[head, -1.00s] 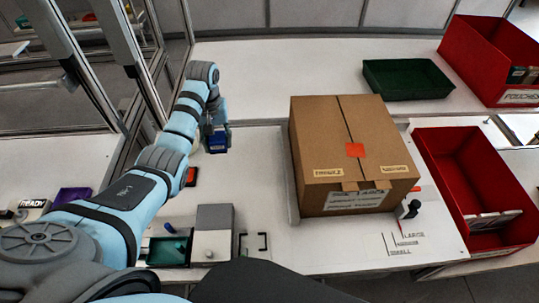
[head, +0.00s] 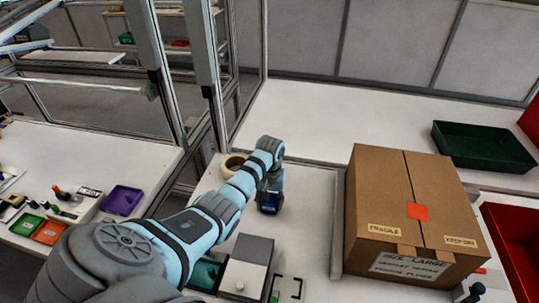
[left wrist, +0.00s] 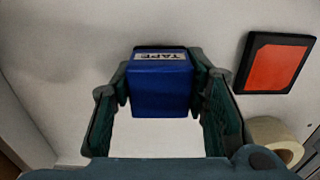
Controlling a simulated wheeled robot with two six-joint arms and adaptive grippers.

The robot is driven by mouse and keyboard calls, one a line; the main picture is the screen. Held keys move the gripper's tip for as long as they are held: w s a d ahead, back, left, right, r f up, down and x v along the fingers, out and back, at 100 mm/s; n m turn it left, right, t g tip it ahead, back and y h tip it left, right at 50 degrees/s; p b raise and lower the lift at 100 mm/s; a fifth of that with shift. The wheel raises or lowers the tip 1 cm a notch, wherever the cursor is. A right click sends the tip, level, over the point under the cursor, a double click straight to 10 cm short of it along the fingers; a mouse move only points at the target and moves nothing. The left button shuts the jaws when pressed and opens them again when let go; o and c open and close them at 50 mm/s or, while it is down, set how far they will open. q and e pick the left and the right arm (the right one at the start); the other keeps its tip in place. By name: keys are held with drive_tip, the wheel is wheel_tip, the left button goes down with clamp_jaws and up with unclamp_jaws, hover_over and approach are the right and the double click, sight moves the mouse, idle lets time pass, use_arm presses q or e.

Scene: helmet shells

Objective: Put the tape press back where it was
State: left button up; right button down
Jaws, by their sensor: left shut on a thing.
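The tape press is a blue block (head: 268,201) with a pale TAPE label. It also shows in the left wrist view (left wrist: 160,98). My left gripper (head: 269,188) is shut on it, with one dark green finger on each side in the left wrist view (left wrist: 162,80). The press is over the white worktable (head: 308,212), left of the cardboard box. A dark edge shows behind the press in the left wrist view; I cannot tell whether the press touches the table. My right gripper is not in view.
A tape roll (head: 232,166) lies behind my left arm. A black-framed orange pad (left wrist: 275,62) lies right of the press in the left wrist view. The large cardboard box (head: 385,205), a grey box (head: 247,266) and a green tray (head: 484,147) stand around.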

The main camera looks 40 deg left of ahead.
sight(270, 199)
use_arm(q)
drive_tip(key=shift+f, duration=0.5)
drive_tip(key=shift+f, duration=0.2)
drive_tip(key=o, duration=1.1)
drive_tip(key=shift+r, duration=0.1)
wheel_tip(270, 199, up, 12)
drive_tip(key=p, duration=0.3)
drive_tip(key=shift+r, duration=0.15)
